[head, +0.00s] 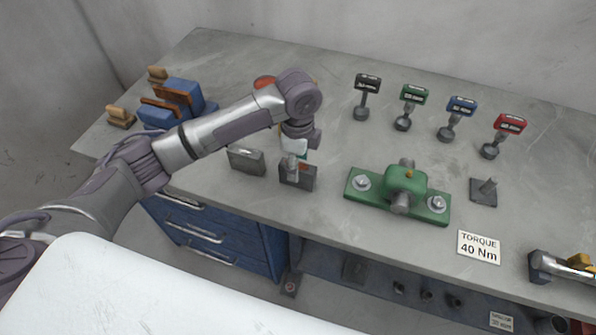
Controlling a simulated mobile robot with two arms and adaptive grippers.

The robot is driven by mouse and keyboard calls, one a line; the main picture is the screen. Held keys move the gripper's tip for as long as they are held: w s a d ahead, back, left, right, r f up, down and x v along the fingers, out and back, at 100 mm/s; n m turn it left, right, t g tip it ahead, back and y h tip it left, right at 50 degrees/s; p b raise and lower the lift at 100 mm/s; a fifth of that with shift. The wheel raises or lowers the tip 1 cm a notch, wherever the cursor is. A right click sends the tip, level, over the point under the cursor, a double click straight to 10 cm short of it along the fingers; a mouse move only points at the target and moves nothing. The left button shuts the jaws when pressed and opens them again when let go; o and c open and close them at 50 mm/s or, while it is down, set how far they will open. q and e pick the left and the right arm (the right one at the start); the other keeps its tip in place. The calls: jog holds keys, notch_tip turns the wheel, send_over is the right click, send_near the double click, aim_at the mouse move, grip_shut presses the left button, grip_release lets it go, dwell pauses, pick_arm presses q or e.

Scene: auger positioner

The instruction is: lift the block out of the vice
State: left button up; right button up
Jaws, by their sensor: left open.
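A blue vice (184,91) with brown jaw faces stands at the left end of the grey bench. I cannot make out clearly whether a block sits between its jaws. A dark grey block (304,181) with a reddish patch on top stands near the bench's front middle, and a similar grey block (246,161) stands to its left. My left gripper (294,158) points down, open, just over the reddish-topped block. It partly hides that block's top, and I cannot tell if it touches. The left gripper is well to the right of the vice. My right gripper is not in view.
Wooden-handled pieces (120,117) lie beside the vice. A green fixture (405,185) bolted to a plate stands right of centre. Several labelled stands (411,95) line the back. A "TORQUE 40 Nm" sign (478,247) and a metal tool (555,266) are at right. Blue drawers (215,230) are below.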

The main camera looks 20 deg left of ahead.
pick_arm(q)
jog(key=shift+f, duration=0.55)
notch_tip(320, 180, down, 4)
jog(key=shift+r+p, duration=0.2)
jog(key=shift+p, duration=0.65)
jog(key=shift+f, duration=0.4)
jog(key=c, duration=1.1)
grip_shut()
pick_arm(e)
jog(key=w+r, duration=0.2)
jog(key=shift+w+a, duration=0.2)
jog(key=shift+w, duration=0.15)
pick_arm(q)
jog(key=shift+w, duration=0.15)
